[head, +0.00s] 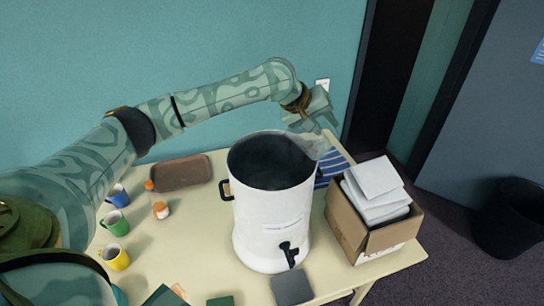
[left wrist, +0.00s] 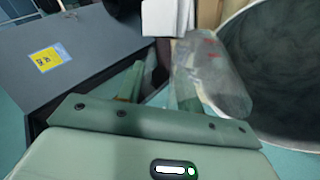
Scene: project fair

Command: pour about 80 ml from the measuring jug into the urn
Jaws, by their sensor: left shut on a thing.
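The urn (head: 270,220) is a tall white open-topped vessel with a dark inside and a black tap at its front, standing on the table. My left gripper (head: 318,108) is shut on the clear measuring jug (head: 316,146), holding it at the urn's far right rim. In the left wrist view, the jug (left wrist: 212,75) has red marks, looks tilted and lies beside the gripper's fingers (left wrist: 158,88). The urn's dark opening (left wrist: 280,65) is right next to it. I cannot make out liquid in the jug or a stream. My right gripper is not in view.
A cardboard box (head: 345,222) with white packets stands close right of the urn. Blue (head: 118,196), green (head: 115,223) and yellow (head: 115,257) mugs line the table's left side. A brown tray (head: 181,172) and small orange-capped bottle (head: 160,210) are left of the urn.

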